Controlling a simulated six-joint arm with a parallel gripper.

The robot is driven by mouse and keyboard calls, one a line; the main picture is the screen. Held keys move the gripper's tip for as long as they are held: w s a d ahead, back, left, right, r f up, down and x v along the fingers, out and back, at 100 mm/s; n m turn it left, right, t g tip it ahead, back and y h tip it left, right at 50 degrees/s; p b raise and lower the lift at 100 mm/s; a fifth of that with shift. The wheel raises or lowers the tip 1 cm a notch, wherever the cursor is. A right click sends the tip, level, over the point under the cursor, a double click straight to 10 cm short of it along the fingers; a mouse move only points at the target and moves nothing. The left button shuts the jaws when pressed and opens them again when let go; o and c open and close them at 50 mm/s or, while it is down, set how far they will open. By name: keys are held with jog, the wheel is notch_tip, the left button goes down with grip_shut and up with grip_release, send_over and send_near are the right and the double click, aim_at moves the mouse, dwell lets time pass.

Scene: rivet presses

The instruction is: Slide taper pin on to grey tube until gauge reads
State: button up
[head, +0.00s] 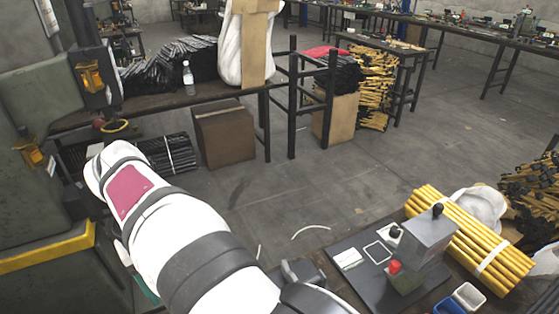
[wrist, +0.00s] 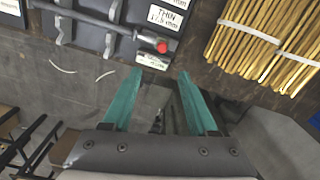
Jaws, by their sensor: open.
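In the wrist view, my gripper (wrist: 160,76) is open, with its two teal fingers apart and nothing between them. Beyond the fingertips, a grey rod or tube (wrist: 100,24) lies slanting across a dark panel (wrist: 118,46) with light grey brackets. A red tip (wrist: 162,47) shows at its right end, apart from my fingers. I cannot tell whether this red-tipped part is the taper pin. White labels, one reading THIN, lie beside it. No gauge reading is legible. In the head view my gripper is mostly hidden by my white arm; only a teal sliver shows.
In the head view, a grey press (head: 427,240) with a red button stands on the bench at right, next to a bundle of yellow tubes (head: 470,235). Blue and white bins (head: 468,296) sit in front. A workbench (head: 190,98) stands behind my arm; open floor lies between.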

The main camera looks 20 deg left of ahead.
jog(key=f, duration=1.5)
jog(key=shift+s+a+f, duration=0.15)
jog(key=shift+a+f, duration=0.15)
jog(key=shift+f, duration=0.1)
grip_shut()
jog(key=shift+w+d, duration=0.7)
grip_release()
notch_tip(320, 180, up, 16)
